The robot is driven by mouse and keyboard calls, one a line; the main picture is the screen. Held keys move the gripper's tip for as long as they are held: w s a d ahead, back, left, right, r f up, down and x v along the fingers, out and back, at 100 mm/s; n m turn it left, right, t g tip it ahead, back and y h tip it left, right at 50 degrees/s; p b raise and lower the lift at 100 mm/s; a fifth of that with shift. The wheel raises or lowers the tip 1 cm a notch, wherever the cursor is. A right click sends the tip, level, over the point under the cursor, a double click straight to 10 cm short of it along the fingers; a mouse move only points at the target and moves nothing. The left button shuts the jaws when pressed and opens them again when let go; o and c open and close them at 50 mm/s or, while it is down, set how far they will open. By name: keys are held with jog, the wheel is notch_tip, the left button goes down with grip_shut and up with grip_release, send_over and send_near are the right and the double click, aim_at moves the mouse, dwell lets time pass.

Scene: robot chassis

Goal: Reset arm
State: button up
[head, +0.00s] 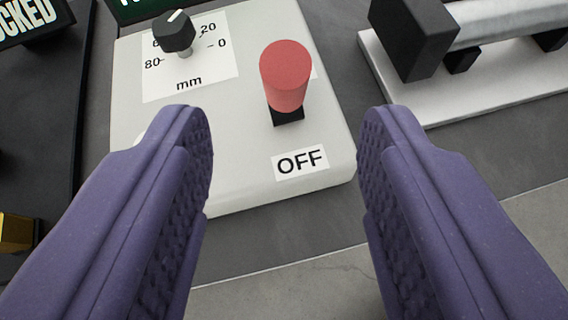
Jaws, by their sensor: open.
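My gripper (285,150) shows as two purple padded fingers, spread wide apart with nothing between them. Beyond the fingertips is a light grey control box (235,185). On it stands a red cylindrical knob or lever (287,75) on a black slot, above a label (300,162) reading "OFF". The red knob appears in the gap between the fingers, farther up the picture. I cannot tell how far it is from the fingertips. The left finger hides part of the box's left side.
A black dial (174,33) with a "mm" scale (190,70) sits on the box. At the upper right, a white base (425,100) carries a black block (413,38) and a metal cylinder (490,22). At the left are a dark panel (50,90), a "...OCKED" sign (30,22) and a yellow block (15,232).

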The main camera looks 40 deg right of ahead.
dwell(0.4)
jog(key=w+a+r+n+g+y, duration=0.1)
jog(key=w+a+n+y, duration=0.1)
jog(key=w+a+y, duration=0.4)
jog(key=w+a+r+n+t+y, duration=0.1)
jog(key=w+r+n, duration=0.15)
jog(key=r, duration=0.85)
jog(key=w+a+r+n+t+y, duration=0.15)
jog(key=w+r, duration=0.25)
jog(key=r, duration=0.7)
jog(key=s+d+r+n+t, duration=0.1)
jog(key=s+r, duration=0.4)
jog(key=r, duration=0.6)
jog(key=s+d+r+n+t, duration=0.1)
jog(key=s+r, duration=0.4)
jog(key=r, duration=0.7)
jog(key=s+d+r+n+t, duration=0.1)
jog(key=s+r, duration=0.4)
jog(key=r, duration=0.7)
jog(key=shift+s+r+n+t, duration=0.25)
jog(key=shift+n+t, duration=0.35)
jog(key=shift+t, duration=0.65)
